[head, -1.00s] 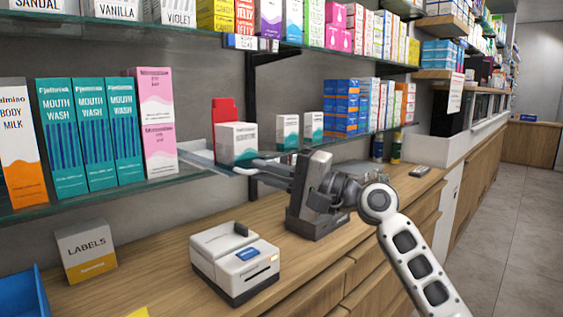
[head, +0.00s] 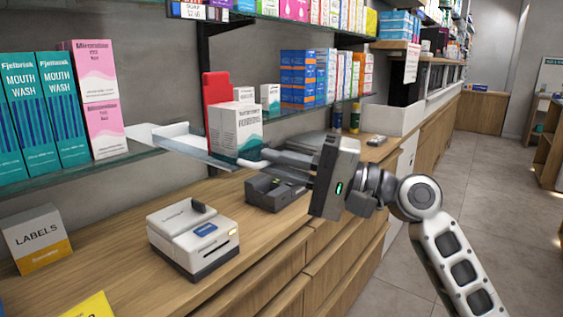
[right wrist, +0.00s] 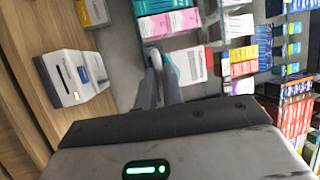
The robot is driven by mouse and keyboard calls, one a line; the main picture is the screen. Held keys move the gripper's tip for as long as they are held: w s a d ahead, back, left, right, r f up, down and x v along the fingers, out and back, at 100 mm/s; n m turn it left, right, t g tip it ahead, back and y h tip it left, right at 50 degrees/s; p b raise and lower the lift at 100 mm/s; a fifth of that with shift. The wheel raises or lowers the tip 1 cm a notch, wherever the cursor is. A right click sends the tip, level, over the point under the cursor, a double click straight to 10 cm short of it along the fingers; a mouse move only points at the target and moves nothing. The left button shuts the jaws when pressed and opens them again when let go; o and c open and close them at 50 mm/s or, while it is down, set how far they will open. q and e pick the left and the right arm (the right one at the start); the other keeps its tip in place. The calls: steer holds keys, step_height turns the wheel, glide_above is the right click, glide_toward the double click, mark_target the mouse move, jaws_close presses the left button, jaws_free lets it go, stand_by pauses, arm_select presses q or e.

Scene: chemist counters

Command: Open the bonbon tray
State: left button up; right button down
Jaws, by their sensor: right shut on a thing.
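The bonbon tray seems to be the pale, partly clear tray (head: 172,131) on the glass shelf, between the pink cartons and a white-and-teal carton (head: 236,130). My right gripper (head: 252,161) reaches in from the right at the shelf's front edge. Its fingers are close together, shut at the tray's front edge just below the carton. The exact grip is too small to make out. In the right wrist view the fingers (right wrist: 154,62) converge beside a teal-edged carton. My left gripper is not in view.
A white label printer (head: 193,238), a dark cradle (head: 275,192) and a labels box (head: 37,238) stand on the wooden counter below. Mouthwash cartons (head: 63,105) and pink cartons (head: 103,130) stand left of the tray. A red upright piece (head: 215,88) is behind the carton. Floor at right is clear.

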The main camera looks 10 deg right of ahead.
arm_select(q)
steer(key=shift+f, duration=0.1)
arm_select(e)
steer(key=shift+s+f, duration=0.1)
steer(key=c, duration=1.6)
jaws_free()
steer(key=shift+d, duration=0.1)
steer(key=shift+c, duration=0.2)
steer(key=shift+o, duration=0.6)
steer(key=shift+s+d, duration=0.1)
steer(key=shift+d, duration=0.05)
arm_select(q)
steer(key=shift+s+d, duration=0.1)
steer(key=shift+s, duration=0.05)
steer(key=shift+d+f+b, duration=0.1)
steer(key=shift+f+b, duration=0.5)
steer(key=shift+b, duration=1.35)
arm_select(e)
steer(key=v, duration=1.6)
